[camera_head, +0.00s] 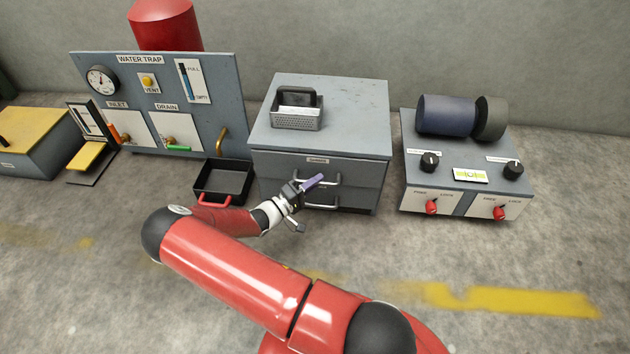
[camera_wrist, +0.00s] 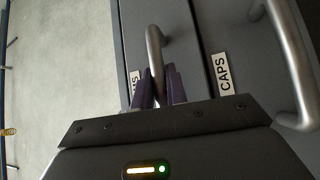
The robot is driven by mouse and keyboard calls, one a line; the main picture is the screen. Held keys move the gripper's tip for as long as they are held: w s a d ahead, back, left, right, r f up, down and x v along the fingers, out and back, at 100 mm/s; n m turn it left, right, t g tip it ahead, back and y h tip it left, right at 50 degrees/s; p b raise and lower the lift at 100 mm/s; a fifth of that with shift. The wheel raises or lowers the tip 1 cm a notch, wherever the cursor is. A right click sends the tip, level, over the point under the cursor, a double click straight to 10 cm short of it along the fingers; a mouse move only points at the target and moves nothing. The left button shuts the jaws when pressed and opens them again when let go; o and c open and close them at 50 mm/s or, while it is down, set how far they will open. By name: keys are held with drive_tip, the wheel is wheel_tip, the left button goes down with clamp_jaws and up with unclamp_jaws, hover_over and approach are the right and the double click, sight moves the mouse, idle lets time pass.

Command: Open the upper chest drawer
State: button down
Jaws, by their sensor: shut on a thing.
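The grey chest (camera_head: 345,115) stands in the middle of the head view, with two drawers, one above the other. The upper drawer (camera_head: 365,172) looks flush with the body. My gripper (camera_head: 314,182) is at the left part of its handle (camera_head: 338,179). In the wrist view my purple fingers (camera_wrist: 160,87) are shut around the bar handle (camera_wrist: 154,45), and they partly cover that drawer's label. The lower drawer's handle (camera_head: 320,203) is free; it also shows in the wrist view (camera_wrist: 287,45), beside a drawer labelled CAPS (camera_wrist: 223,74).
A perforated metal basket (camera_head: 297,118) sits on the chest. A black tray with a red handle (camera_head: 223,178) lies on the floor to its left, before the water trap panel (camera_head: 215,80). A knob console (camera_head: 450,160) stands to the right. The floor in front is clear.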

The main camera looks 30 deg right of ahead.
drive_tip(key=s+a+p, duration=0.2)
drive_tip(key=s+a, duration=0.4)
drive_tip(key=s, duration=0.3)
drive_tip(key=s+a+p, duration=0.2)
drive_tip(key=s+a, duration=0.4)
drive_tip(key=s, duration=0.3)
drive_tip(key=shift+a, duration=0.15)
drive_tip(key=shift+s, duration=0.1)
drive_tip(key=c, duration=1.4)
unclamp_jaws()
drive_tip(key=shift+a, duration=0.1)
drive_tip(key=v, duration=0.7)
drive_tip(key=shift+a, duration=0.3)
